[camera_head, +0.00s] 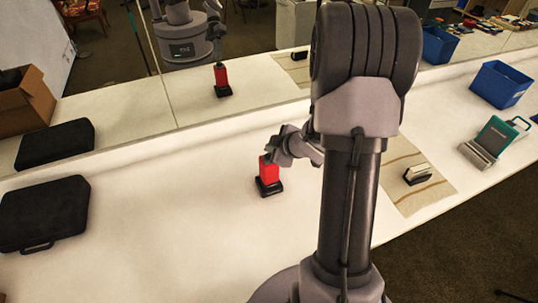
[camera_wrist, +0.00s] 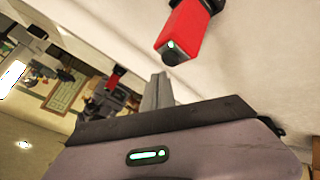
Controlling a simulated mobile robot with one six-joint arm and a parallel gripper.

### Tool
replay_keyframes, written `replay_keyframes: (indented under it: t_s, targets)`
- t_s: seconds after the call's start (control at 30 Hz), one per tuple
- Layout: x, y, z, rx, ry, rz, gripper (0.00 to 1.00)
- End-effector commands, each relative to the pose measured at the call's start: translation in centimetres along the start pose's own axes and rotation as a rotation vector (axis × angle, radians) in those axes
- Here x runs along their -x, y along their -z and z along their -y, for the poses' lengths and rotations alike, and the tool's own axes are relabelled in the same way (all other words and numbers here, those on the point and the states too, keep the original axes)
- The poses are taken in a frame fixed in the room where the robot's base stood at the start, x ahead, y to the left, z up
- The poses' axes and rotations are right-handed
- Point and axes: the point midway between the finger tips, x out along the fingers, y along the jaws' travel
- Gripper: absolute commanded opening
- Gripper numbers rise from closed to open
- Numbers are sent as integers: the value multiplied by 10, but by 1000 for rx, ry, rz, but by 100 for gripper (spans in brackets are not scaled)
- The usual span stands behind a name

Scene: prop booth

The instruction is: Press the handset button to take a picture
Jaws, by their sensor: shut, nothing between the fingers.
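A red handset (camera_head: 269,172) stands upright on a black base on the white table. In the wrist view the handset (camera_wrist: 187,32) shows its red body and a dark top end with a small pale spot (camera_wrist: 171,45), perhaps the button. My gripper (camera_head: 270,156) is shut and empty at the handset's top in the head view, partly covering it. In the wrist view my gripper's fingertips (camera_wrist: 159,78) lie together close to the dark end, with a small gap in the picture. I cannot tell whether they touch the button.
A black case (camera_head: 45,213) lies at left. A small black and white block (camera_head: 417,174) sits on a striped mat (camera_head: 405,200) at right, with a teal device (camera_head: 494,138) and a blue bin (camera_head: 501,85) beyond. A mirror along the back reflects the table. The table's front middle is clear.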

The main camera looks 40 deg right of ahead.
Motion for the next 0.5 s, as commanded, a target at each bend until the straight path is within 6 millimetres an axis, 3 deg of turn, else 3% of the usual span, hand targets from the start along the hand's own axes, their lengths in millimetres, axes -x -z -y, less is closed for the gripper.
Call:
replay_keyframes:
  t_s: [0.5]
  targets:
    - [-7,-5,5,0,0,0,0]
